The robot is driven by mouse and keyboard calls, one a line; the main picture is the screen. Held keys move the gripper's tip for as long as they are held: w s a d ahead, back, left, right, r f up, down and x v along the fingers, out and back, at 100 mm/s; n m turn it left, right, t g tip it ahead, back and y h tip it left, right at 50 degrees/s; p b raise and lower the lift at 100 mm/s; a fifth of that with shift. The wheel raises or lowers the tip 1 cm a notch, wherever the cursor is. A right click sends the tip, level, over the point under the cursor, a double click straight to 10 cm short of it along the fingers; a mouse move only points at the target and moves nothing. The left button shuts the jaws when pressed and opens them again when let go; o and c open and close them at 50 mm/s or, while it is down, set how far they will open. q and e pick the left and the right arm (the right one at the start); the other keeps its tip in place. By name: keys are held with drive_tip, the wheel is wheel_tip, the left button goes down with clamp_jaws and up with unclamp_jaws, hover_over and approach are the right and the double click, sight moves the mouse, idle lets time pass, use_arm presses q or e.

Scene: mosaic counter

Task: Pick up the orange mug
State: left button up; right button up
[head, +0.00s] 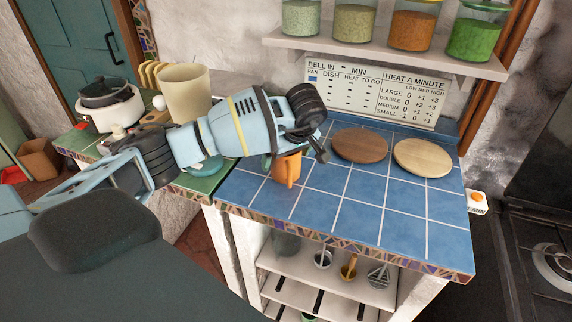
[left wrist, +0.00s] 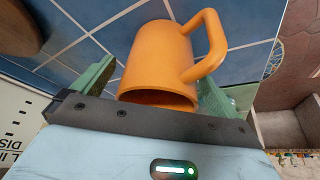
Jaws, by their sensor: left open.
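The orange mug (head: 288,170) stands on the blue tiled counter, partly hidden in the head view behind my left forearm. In the left wrist view the mug (left wrist: 158,62) has its rim towards the camera and its handle at the upper right. My left gripper (left wrist: 155,88) is open, with one green finger on each side of the mug. The right finger is near the handle; contact cannot be told. In the head view the left gripper (head: 286,160) is mostly hidden by its own arm. My right gripper is not in view.
Two round wooden boards (head: 360,146) lie right of the mug on the blue counter (head: 350,205). A beige container (head: 184,94) and a white cooker (head: 104,106) stand at the left. A shelf (head: 390,58) with jars hangs above. The front right tiles are clear.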

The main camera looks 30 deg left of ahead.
use_arm(q)
drive_tip(key=c, duration=1.2)
drive_tip(key=shift+c, duration=0.2)
drive_tip(key=shift+r, duration=0.15)
drive_tip(key=shift+r, duration=0.4)
drive_tip(key=s+d+r, duration=0.2)
drive_tip(key=s+d, duration=0.1)
drive_tip(key=d, duration=0.4)
drive_tip(key=s+d+r, duration=0.2)
drive_tip(key=s+d, duration=0.1)
drive_tip(key=d, duration=0.4)
drive_tip(key=shift+s+d, duration=0.3)
drive_tip(key=shift+s, duration=0.1)
